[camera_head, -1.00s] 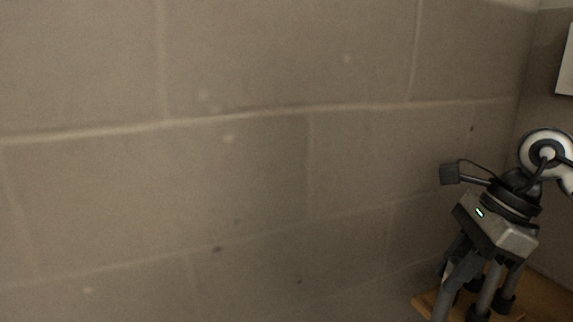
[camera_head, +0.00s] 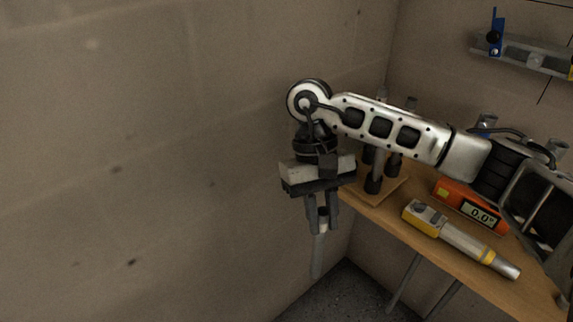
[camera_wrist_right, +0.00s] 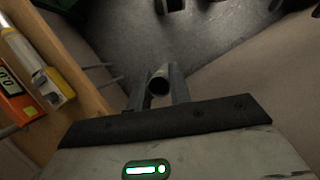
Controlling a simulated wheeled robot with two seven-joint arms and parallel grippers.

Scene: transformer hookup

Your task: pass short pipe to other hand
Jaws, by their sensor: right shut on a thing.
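My right gripper (camera_head: 321,222) points down, left of the table, and is shut on a short grey pipe (camera_head: 318,258). The pipe hangs nearly upright below the fingers, clear of the table. In the right wrist view the pipe (camera_wrist_right: 159,84) shows end-on between the fingertips of my right gripper (camera_wrist_right: 158,92). My left gripper is in neither view.
The wooden table (camera_head: 400,232) holds an orange meter (camera_head: 470,203) reading 0.0 and a yellow and grey tool (camera_head: 460,238). A stand with several dark-footed posts (camera_head: 373,182) is behind my right arm. A bare block wall (camera_head: 130,160) fills the left. A shelf (camera_head: 530,57) is upper right.

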